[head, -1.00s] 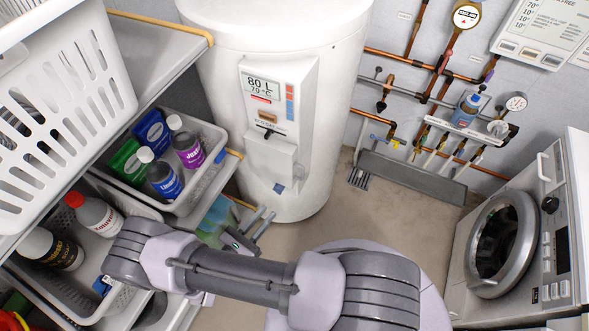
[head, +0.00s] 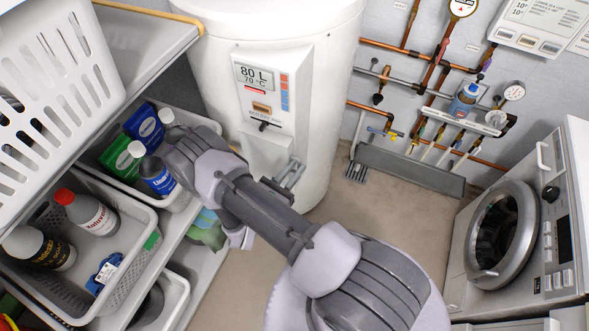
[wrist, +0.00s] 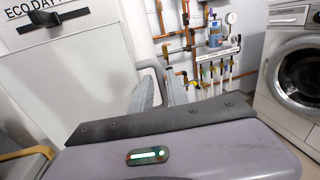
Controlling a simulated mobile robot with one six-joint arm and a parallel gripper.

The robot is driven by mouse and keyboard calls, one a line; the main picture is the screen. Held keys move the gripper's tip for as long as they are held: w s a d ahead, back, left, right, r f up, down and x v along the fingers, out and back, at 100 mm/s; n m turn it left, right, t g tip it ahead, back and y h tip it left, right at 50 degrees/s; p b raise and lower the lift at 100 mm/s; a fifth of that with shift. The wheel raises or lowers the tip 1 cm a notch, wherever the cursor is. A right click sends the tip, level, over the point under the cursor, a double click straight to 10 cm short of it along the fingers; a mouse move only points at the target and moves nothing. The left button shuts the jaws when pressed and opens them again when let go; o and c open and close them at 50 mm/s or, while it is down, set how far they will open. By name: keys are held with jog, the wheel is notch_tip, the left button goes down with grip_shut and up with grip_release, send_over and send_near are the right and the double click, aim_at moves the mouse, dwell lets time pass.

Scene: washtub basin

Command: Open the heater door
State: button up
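The heater (head: 335,70) is a tall white cylinder at the back, with a white front housing. On the housing are a display reading "80 L" and a small dark lever (head: 264,126). Below the lever is a pale, box-like door (head: 262,152), which looks closed; my arm hides its lower part. The wrist view shows the white front (wrist: 85,75) and the dark lever (wrist: 45,19) at upper left.
Shelves with a white basket (head: 60,75) and bins of bottles (head: 95,215) stand at left, close to my arm. Copper pipes (head: 400,110) line the back wall. A washing machine (head: 520,230) stands at right. The floor (head: 400,200) between is clear.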

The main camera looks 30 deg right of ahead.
grip_shut()
dwell(1.3)
